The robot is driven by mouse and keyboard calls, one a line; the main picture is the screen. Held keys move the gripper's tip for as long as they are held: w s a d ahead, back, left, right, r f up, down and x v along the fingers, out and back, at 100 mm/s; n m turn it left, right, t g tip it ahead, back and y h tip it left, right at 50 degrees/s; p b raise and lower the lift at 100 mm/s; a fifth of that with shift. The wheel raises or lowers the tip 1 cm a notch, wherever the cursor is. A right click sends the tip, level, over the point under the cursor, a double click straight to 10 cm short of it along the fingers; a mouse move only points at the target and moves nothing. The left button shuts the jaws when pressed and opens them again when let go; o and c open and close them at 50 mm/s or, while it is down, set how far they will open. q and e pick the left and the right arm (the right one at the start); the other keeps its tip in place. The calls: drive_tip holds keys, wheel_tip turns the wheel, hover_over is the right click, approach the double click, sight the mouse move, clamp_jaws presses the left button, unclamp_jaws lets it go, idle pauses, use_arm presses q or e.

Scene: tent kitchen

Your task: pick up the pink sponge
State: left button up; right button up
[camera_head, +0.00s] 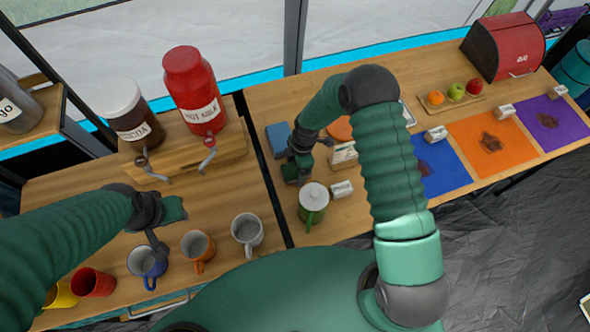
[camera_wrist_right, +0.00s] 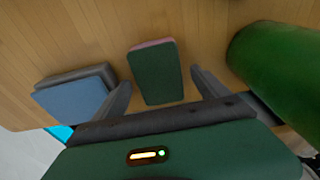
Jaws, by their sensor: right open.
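In the right wrist view, a sponge with a dark green upper face and a pink edge (camera_wrist_right: 155,75) lies on the wooden counter, between the spread fingers of my right gripper (camera_wrist_right: 160,92). The fingers are apart from it on both sides. In the head view, my right gripper (camera_head: 295,168) is low over the counter beside a blue sponge (camera_head: 278,138); the pink sponge is hidden there by the gripper and arm. My left gripper (camera_head: 165,212) is above the left counter near a blue mug (camera_head: 147,262); its fingers are unclear.
The blue sponge (camera_wrist_right: 72,98) lies left in the wrist view. Several mugs line the left counter's front. Jars (camera_head: 195,90) stand on a wooden stand behind.

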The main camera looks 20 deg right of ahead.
drive_tip(key=shift+w+f, duration=0.15)
drive_tip(key=shift+f, duration=0.35)
drive_tip(key=shift+d, duration=0.4)
drive_tip(key=c, duration=0.9)
drive_tip(key=shift+a, duration=0.2)
drive_tip(key=c, duration=0.5)
drive_tip(key=shift+a, duration=0.15)
drive_tip(key=r, duration=0.9)
drive_tip(key=shift+d+r+b, duration=0.2)
drive_tip(key=shift+r+b, duration=0.1)
drive_tip(key=shift+r, duration=0.1)
drive_tip(key=shift+a+r, duration=0.1)
drive_tip(key=shift+r, duration=0.05)
